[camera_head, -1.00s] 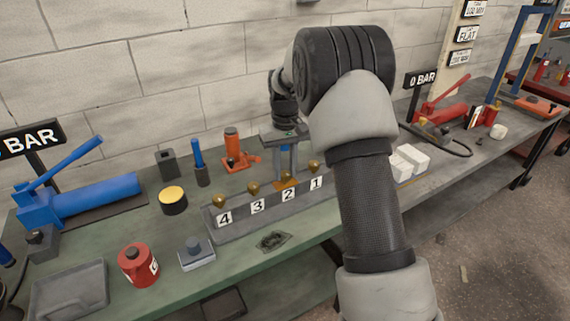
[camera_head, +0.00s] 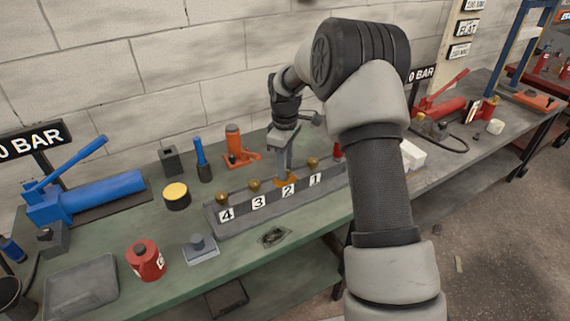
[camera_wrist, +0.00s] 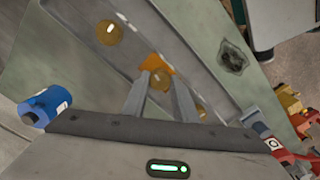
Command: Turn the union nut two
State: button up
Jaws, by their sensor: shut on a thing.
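A grey rail (camera_head: 270,208) on the bench carries brass union nuts behind labels 4, 3, 2 and 1. Nut two (camera_wrist: 160,80) is mostly hidden between my fingers, behind label 2 (camera_head: 288,190), with an orange piece (camera_wrist: 152,62) beside it. My gripper (camera_head: 286,172) points down at it and is shut on it; in the wrist view my gripper (camera_wrist: 159,78) has a finger on each side of the nut. Nut four (camera_head: 222,198), nut three (camera_head: 254,185) and nut one (camera_head: 313,162) stand clear of the fingers.
A blue hand pump (camera_head: 95,198) with a gauge sign reading 0 BAR (camera_head: 32,140) stands left. An orange jack (camera_head: 236,150), a blue-topped tool (camera_head: 201,158) and a yellow-topped tin (camera_head: 176,196) stand behind the rail. A red can (camera_head: 146,262) and a tray (camera_head: 80,288) lie in front.

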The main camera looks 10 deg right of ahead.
jog(key=shift+n, duration=0.4)
jog(key=o, duration=1.1)
jog(key=shift+c, duration=0.2)
jog(key=shift+r, duration=0.15)
notch_tip(320, 180, up, 17)
jog(key=p, duration=0.2)
jog(key=shift+r, duration=0.2)
